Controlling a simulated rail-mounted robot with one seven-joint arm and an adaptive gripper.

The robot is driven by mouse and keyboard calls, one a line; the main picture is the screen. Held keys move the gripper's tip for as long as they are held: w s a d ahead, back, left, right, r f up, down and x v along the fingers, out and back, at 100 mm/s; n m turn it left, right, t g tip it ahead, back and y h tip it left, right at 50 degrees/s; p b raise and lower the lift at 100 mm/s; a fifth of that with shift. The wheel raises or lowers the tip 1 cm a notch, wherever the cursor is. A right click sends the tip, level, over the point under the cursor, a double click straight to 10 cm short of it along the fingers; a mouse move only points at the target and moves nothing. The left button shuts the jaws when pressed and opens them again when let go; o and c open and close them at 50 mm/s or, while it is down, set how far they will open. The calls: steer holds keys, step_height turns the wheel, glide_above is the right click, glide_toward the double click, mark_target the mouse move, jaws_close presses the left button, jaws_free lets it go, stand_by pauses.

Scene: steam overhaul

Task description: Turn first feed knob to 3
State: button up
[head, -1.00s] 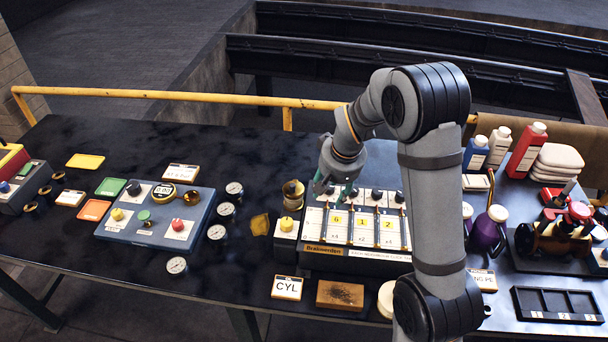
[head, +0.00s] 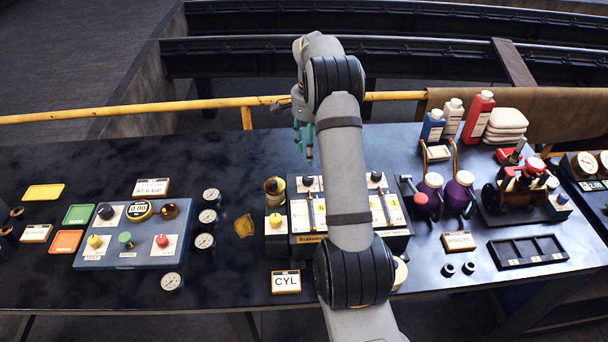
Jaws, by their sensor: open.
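The feed panel (head: 299,239) is a box with a white sloped face near the middle of the table. A black knob (head: 308,181) shows at the top of its leftmost column, and another black knob (head: 377,176) tops a column to the right. The knob settings are too small to read. My arm hides the middle columns and part of the number row. My gripper (head: 304,150) is open and empty, with green fingertips pointing down. In the picture it is just above the leftmost knob and apart from it.
A brass cup (head: 274,187) and a yellow knob (head: 275,220) sit left of the panel. A red-knobbed lever (head: 421,198) and purple oil cans (head: 429,196) stand to its right. A blue control box (head: 130,256) is farther left. A yellow rail (head: 200,105) runs behind.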

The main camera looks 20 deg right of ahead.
mark_target(308, 177)
steer(key=f, duration=0.3)
steer(key=f+p, duration=0.1)
steer(key=f, duration=0.2)
steer(key=f+p, duration=0.1)
steer(key=f, duration=0.2)
steer(key=shift+w+a+f, duration=0.1)
steer(key=shift+w+a, duration=0.05)
steer(key=shift+a, duration=0.15)
steer(key=shift+a+f, duration=0.1)
steer(key=shift+f, duration=0.4)
steer(key=shift+c, duration=1.3)
jaws_close()
